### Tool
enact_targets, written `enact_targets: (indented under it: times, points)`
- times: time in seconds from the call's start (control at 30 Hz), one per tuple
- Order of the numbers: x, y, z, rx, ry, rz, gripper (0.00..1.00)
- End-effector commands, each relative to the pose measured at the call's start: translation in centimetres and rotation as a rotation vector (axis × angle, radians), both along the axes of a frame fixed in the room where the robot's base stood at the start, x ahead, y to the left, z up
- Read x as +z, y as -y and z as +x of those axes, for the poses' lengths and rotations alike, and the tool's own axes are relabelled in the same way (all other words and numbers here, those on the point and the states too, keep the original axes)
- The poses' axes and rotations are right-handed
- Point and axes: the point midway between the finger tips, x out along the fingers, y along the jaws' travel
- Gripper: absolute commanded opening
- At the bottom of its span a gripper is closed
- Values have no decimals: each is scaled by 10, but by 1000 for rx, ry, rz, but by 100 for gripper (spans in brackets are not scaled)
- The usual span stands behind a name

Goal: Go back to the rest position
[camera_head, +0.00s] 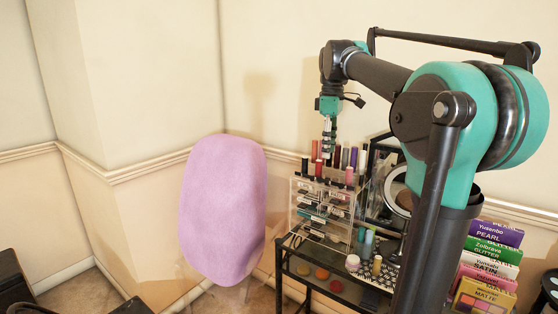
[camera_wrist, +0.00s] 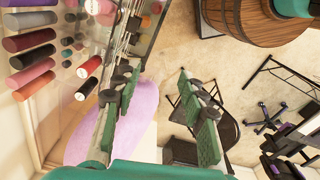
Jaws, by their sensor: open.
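My gripper (camera_head: 328,150) points down beside the row of cosmetic tubes on top of the clear drawer organizer (camera_head: 320,208) in the head view. In the wrist view my gripper (camera_wrist: 155,82) has its two green-padded fingers spread apart. Lipsticks and tubes (camera_wrist: 30,50) lie to the left of the fingers in the wrist view. My arm hides part of the table in the head view.
The organizer stands on a black table (camera_head: 318,283) with a round mirror (camera_head: 398,193) and small bottles. A stack of labelled palettes (camera_head: 488,262) is at right. A lilac chair (camera_head: 222,210) stands left. A wooden barrel (camera_wrist: 250,22) shows in the wrist view.

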Motion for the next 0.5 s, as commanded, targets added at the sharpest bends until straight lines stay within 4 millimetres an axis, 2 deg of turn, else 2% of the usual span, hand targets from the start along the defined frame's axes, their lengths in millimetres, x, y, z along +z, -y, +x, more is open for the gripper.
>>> enact_targets:
  times: [0.27, 0.5]
  points:
    - [-32, 4, -5, -90, 29, 4, 42]
    - [-76, 9, -16, -217, 70, 13, 42]
